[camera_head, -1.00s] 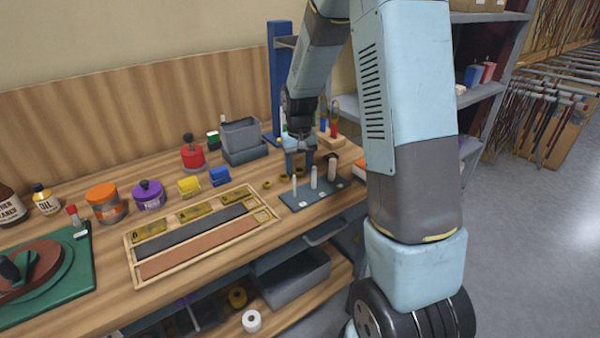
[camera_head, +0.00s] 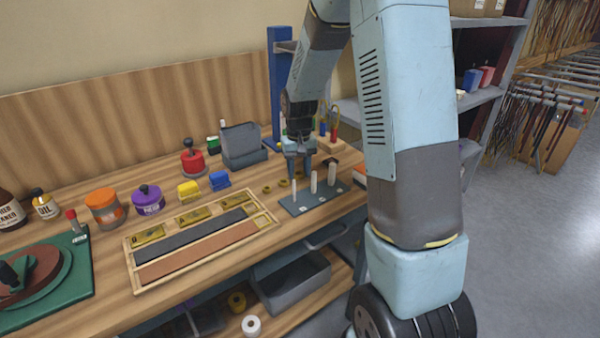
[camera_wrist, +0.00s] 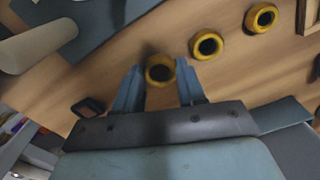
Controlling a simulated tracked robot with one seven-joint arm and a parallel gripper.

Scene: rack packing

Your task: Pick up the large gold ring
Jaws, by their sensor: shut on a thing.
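My gripper (camera_wrist: 159,67) is shut on a gold ring (camera_wrist: 160,84), which sits between the two fingertips in the wrist view. I cannot tell whether the ring is clear of the bench. Two other gold rings, a middle one (camera_wrist: 195,50) and a farther one (camera_wrist: 249,23), lie in a row to its upper right on the wood. In the head view my gripper (camera_head: 299,170) points down just behind the grey peg plate (camera_head: 295,210), and its fingers hide the held ring. The other rings show small to its left (camera_head: 267,190).
The plate carries several pale upright pegs (camera_head: 314,183) close to my gripper. A small dark square block (camera_wrist: 88,107) lies beside it in the wrist view.

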